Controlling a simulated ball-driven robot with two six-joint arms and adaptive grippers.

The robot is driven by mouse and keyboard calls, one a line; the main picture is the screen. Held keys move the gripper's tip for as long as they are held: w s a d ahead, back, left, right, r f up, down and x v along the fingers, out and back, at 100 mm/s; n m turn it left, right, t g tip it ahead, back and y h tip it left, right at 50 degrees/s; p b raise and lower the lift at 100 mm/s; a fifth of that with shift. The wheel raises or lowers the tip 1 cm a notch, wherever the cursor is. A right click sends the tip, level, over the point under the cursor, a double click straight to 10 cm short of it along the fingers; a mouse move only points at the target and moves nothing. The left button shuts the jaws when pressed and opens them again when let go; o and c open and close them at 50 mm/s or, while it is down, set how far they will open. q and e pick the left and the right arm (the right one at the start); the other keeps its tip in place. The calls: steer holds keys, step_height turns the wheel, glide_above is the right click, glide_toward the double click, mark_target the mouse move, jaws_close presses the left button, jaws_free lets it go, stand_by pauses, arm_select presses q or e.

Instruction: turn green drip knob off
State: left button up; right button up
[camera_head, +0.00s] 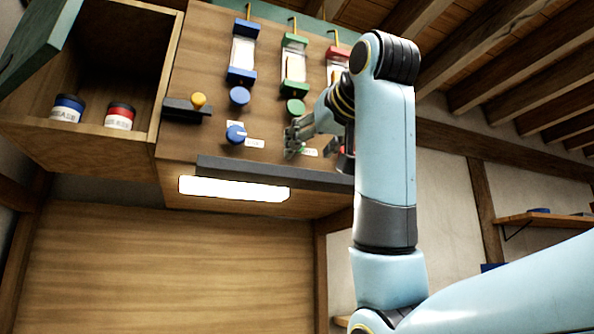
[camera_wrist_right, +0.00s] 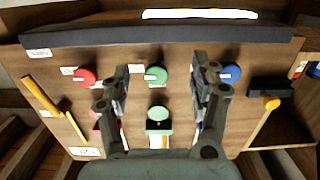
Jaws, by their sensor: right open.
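The green drip knob (camera_wrist_right: 157,75) is a round knob with a pale pointer mark, low on the wooden panel. In the wrist view it sits between the two fingers of my right gripper (camera_wrist_right: 161,80), which is open with a gap on both sides. In the head view my right gripper (camera_head: 294,140) is at the panel and covers most of that knob. The green drip glass (camera_head: 293,65) hangs above, with a round green part (camera_head: 295,107) below it. My left gripper is out of view.
A blue knob (camera_wrist_right: 230,74) and a red knob (camera_wrist_right: 85,77) flank the green one. A dark ledge (camera_head: 270,170) runs below the knobs, over a lit lamp (camera_head: 235,189). A yellow-knobbed lever (camera_head: 199,99) and an open cabinet with tins (camera_head: 120,117) are at left.

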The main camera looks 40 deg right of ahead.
step_height(320, 180, up, 5)
steer(key=s, duration=0.2)
steer(key=shift+t+h, duration=0.3)
steer(key=shift+t, duration=0.1)
steer(key=p+x, duration=0.4)
steer(key=x, duration=0.6)
steer(key=shift+d+f, duration=0.1)
steer(key=shift+f, duration=0.05)
steer(key=shift+w+f, duration=0.1)
steer(key=shift+w, duration=0.35)
steer(key=shift+c, duration=0.3)
steer(key=c, duration=1.1)
